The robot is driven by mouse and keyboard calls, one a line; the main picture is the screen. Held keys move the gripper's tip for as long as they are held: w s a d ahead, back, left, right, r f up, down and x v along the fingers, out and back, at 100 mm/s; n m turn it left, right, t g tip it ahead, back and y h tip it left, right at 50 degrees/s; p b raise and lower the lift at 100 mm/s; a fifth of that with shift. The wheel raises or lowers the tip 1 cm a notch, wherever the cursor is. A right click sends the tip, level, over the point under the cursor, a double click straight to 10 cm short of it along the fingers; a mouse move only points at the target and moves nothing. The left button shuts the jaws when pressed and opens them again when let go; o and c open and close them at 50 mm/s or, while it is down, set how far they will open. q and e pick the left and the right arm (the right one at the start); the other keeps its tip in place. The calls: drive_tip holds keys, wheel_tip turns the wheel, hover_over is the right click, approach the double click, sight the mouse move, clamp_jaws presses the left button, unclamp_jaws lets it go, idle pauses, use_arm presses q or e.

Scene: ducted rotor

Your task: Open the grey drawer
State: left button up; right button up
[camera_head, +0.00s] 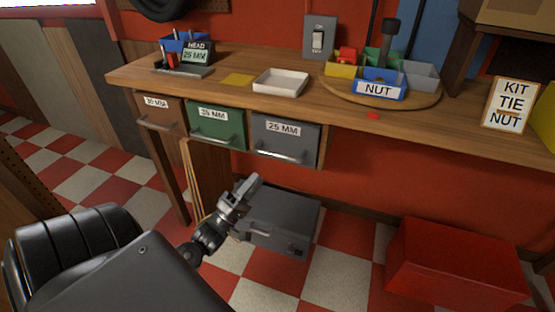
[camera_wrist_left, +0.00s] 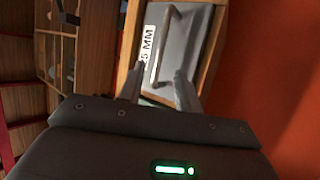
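The grey drawer (camera_head: 285,136) is shut under the workbench, rightmost of three drawers, with a "25 MM" label and a metal bar handle (camera_head: 281,155). My left gripper (camera_head: 251,184) is below and a little left of that handle in the head view, apart from it. In the left wrist view the grey drawer (camera_wrist_left: 189,38) lies ahead, with its handle (camera_wrist_left: 160,50) between and beyond the fingers. The left gripper (camera_wrist_left: 157,85) is open, its two fingers spread with nothing between them. My right gripper is not in view.
A green drawer (camera_head: 216,127) and a brown drawer (camera_head: 160,116) are to the left. A grey metal box (camera_head: 283,212) stands on the checkered floor below, and a red box (camera_head: 452,262) is at right. The bench top (camera_head: 220,90) holds a white tray (camera_head: 281,83) and bins.

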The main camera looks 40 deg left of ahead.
sight(277, 154)
use_arm(q)
drive_tip(key=x, duration=1)
drive_tip(key=shift+p, duration=0.3)
drive_tip(key=shift+w, duration=0.2)
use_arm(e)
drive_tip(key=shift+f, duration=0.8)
